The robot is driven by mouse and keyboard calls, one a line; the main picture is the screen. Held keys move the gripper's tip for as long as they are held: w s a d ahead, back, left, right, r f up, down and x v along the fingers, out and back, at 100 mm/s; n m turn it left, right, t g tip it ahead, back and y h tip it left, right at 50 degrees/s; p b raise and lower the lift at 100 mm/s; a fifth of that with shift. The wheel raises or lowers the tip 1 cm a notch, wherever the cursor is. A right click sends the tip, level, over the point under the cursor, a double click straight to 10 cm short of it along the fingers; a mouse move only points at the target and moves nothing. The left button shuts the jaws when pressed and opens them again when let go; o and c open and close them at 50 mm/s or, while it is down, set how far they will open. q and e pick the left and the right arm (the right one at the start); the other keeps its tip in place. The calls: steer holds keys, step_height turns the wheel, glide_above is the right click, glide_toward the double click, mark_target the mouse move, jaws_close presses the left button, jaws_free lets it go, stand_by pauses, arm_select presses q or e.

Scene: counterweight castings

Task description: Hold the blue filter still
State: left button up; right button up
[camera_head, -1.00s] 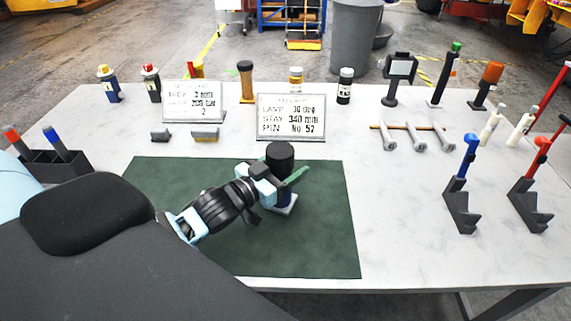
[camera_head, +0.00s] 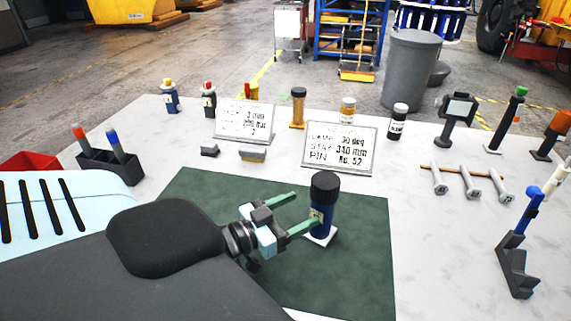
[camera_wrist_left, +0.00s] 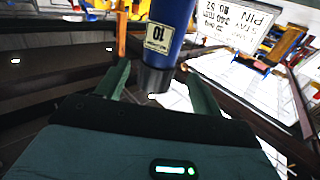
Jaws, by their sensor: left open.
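The blue filter (camera_head: 321,219) stands upright with a black cap on a small white pad (camera_head: 323,240) on the green mat. My left gripper (camera_head: 306,207) is open, just left of the filter. The near green fingertip overlaps the filter's left side in the head view; whether it touches is not clear. The far fingertip is apart from it. In the left wrist view the blue filter (camera_wrist_left: 172,28), with a label reading 10, shows between and beyond the spread fingers (camera_wrist_left: 158,76). My right gripper is not in view.
Behind the filter stands a sign (camera_head: 340,148) with printed text, and another sign (camera_head: 244,122) is to its left. A dark holder with pens (camera_head: 110,165) is at left. A dark stand with a blue-topped tool (camera_head: 515,265) is at right. The green mat (camera_head: 355,270) is otherwise clear.

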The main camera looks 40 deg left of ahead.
arm_select(q)
steer(key=shift+v, duration=1.4)
steer(key=shift+s, duration=0.1)
